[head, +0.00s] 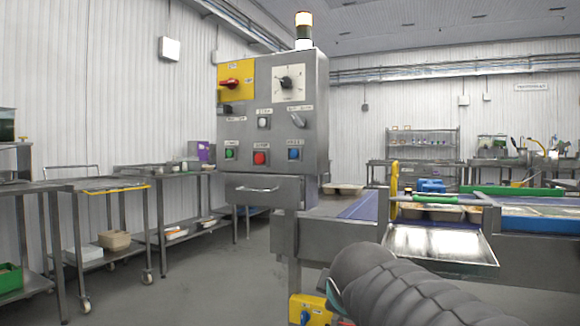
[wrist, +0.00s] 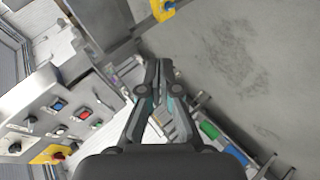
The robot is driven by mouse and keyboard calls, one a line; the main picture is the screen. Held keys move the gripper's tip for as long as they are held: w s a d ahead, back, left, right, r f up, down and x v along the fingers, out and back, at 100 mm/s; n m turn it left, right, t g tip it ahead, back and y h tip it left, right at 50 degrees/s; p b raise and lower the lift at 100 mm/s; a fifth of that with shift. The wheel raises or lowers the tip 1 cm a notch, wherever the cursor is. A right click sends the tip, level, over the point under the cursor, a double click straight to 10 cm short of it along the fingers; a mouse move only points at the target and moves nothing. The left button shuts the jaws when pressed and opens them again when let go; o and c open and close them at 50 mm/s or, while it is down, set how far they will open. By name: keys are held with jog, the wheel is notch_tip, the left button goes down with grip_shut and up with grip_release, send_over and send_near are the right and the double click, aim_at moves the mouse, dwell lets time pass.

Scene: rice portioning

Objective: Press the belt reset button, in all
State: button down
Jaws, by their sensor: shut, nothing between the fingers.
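A grey control panel (head: 285,118) stands upright left of centre in the head view. Its bottom row holds a green button (head: 229,153), a red button (head: 261,158) and a blue button (head: 294,153), each with a small label above; the blue one's label looks like RESET. In the wrist view the panel (wrist: 30,98) lies tilted at the left, with the blue button (wrist: 58,105) and red button (wrist: 84,114) showing. My gripper (wrist: 158,63) is shut and empty, well apart from the panel. In the head view my arm mostly hides it.
A conveyor (head: 340,232) with a metal tray (head: 440,243) stands right of the panel. A yellow box (head: 308,308) sits low below it; it also shows in the wrist view (wrist: 163,10). Steel tables (head: 85,186) line the left wall. The floor in front of the panel is clear.

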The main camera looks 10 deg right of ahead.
aim_at(291, 155)
jog(key=w+a+r+n+t+y+b, duration=0.2)
jog(key=w+r+n+t, duration=0.3)
jog(key=w+r+n, duration=0.7)
jog(key=w+a+r+n+t+y+b, duration=0.2)
jog(key=w+a+r+n+t, duration=0.3)
jog(key=w+r+n, duration=0.7)
jog(key=shift+w+a+r+n+y+b, duration=0.3)
jog(key=shift+w+n+y, duration=0.4)
jog(key=shift+w+n, duration=2.5)
jog(key=shift+s+d+r+n, duration=0.15)
jog(key=shift+s+n, duration=0.65)
jog(key=shift+w+d+p, duration=0.8)
jog(key=shift+w+d, duration=0.05)
jog(key=shift+w, duration=0.3)
jog(key=shift+w+d+p, duration=0.75)
jog(key=shift+w+d, duration=0.15)
jog(key=shift+w, duration=0.3)
jog(key=shift+w+d+p, duration=0.8)
jog(key=shift+w+d, duration=0.05)
jog(key=shift+w, duration=0.3)
jog(key=shift+w, duration=0.1)
jog(key=shift+w+d, duration=0.25)
